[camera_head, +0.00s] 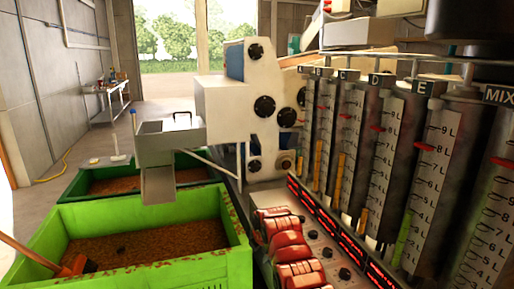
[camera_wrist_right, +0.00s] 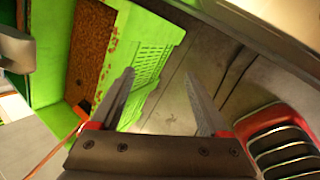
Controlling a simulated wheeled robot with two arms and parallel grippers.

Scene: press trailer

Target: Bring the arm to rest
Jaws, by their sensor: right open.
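My right gripper (camera_wrist_right: 159,75) shows in the right wrist view with its two fingers spread apart and nothing between them. Beyond the fingers are grey floor and the slatted wall of a green crate. I cannot make out either gripper clearly in the head view, and my left gripper is not in view. The light green crate (camera_head: 205,268) is at the front left in the head view, with brown grains (camera_head: 150,242) inside. It also shows in the right wrist view (camera_wrist_right: 155,40).
A darker green crate (camera_head: 75,188) stands behind, under a grey chute (camera_head: 158,185) of a white machine (camera_head: 225,105). Red levers (camera_head: 290,255) and a row of measuring cylinders (camera_head: 425,160) stand at the right. Red-rimmed black slots (camera_wrist_right: 280,145) lie right of the wrist's fingers.

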